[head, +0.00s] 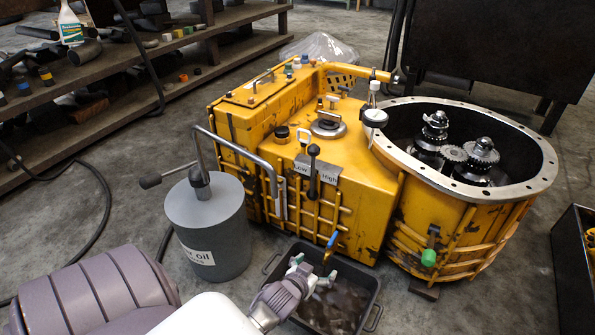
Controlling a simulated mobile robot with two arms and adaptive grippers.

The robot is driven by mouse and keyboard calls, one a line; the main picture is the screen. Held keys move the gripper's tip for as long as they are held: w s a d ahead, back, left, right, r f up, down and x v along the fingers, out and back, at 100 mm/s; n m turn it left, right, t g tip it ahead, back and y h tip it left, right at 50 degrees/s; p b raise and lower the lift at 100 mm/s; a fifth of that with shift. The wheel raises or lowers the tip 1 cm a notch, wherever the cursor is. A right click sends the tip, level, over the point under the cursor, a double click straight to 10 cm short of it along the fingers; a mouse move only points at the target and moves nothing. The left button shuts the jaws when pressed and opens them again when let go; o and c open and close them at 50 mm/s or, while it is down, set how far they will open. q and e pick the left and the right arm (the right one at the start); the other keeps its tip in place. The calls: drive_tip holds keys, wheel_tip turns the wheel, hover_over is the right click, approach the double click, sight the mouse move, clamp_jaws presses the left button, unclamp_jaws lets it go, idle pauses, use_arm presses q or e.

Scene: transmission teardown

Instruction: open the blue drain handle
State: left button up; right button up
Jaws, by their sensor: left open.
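The blue drain handle (332,239) is a small lever low on the front of the yellow transmission housing (345,190). It stands tilted, with its upper end leaning right, above the black drain tray (374,290). My left gripper (313,268) comes in from the bottom of the head view. Its pale fingers are open and empty over the tray, just below and left of the handle. The gripper appears apart from the blue grip, though the exact depth gap is hard to tell. The lower end of the handle is near the fingertips. My right gripper is not in view.
A grey oil can (208,228) with a bent pipe stands left of the housing. A green-capped fitting (428,257) is on the round gear case at right. Shelves (110,65) with parts stand at back left. A dark crate (574,262) is at the right edge.

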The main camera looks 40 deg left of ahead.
use_arm(q)
drive_tip(key=s+d+m+g+h+p, duration=0.2)
drive_tip(key=s+d+g+p, duration=0.3)
drive_tip(key=s+p, duration=0.9)
drive_tip(key=d+p, duration=0.1)
drive_tip(key=p, duration=0.4)
drive_tip(key=shift+s+d+p, duration=0.2)
drive_tip(key=shift+p, duration=0.15)
